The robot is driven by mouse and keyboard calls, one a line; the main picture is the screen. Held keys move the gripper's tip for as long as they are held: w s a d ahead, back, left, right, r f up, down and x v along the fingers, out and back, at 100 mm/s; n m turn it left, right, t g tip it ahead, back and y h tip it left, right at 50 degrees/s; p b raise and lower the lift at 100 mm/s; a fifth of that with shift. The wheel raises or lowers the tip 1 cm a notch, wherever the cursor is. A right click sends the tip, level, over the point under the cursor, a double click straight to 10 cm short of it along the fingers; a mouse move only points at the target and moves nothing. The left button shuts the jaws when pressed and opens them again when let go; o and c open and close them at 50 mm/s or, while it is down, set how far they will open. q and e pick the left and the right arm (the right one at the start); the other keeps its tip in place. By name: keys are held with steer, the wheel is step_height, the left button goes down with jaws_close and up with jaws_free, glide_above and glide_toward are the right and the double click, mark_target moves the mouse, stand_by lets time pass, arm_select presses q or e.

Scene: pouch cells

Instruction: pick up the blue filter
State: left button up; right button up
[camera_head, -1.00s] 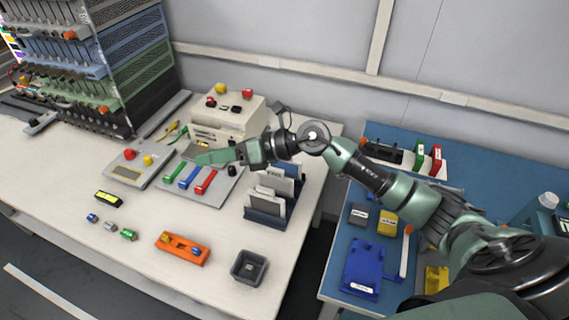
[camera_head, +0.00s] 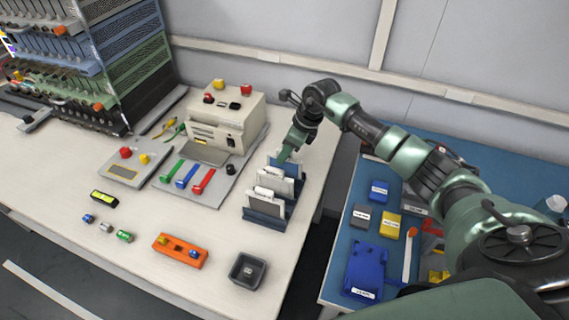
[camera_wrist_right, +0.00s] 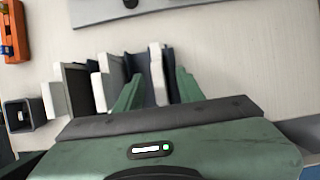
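Two blue things could be the blue filter, and I cannot tell which: a small blue cylinder (camera_head: 88,218) at the front left of the white table, and a small labelled blue block (camera_head: 379,192) on the blue table at the right. My right gripper (camera_head: 287,154) points down at the back of the dark blue slotted holders (camera_head: 262,218) with white pouches (camera_head: 271,206). In the right wrist view my right gripper (camera_wrist_right: 158,92) is open, its green fingers on either side of a white-edged upright piece (camera_wrist_right: 158,72) and dark blue plate. My left gripper is not in view.
Grey (camera_head: 361,215) and yellow (camera_head: 389,224) blocks lie beside the blue block. A larger blue box (camera_head: 366,270) is in front. An orange holder (camera_head: 181,250) and dark square cup (camera_head: 248,270) stand on the white table. A beige machine (camera_head: 228,120) stands behind.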

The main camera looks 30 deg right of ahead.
steer(key=shift+w+a+f, duration=0.1)
steer(key=shift+a+f, duration=0.05)
steer(key=shift+f, duration=0.35)
jaws_close()
stand_by(1.1)
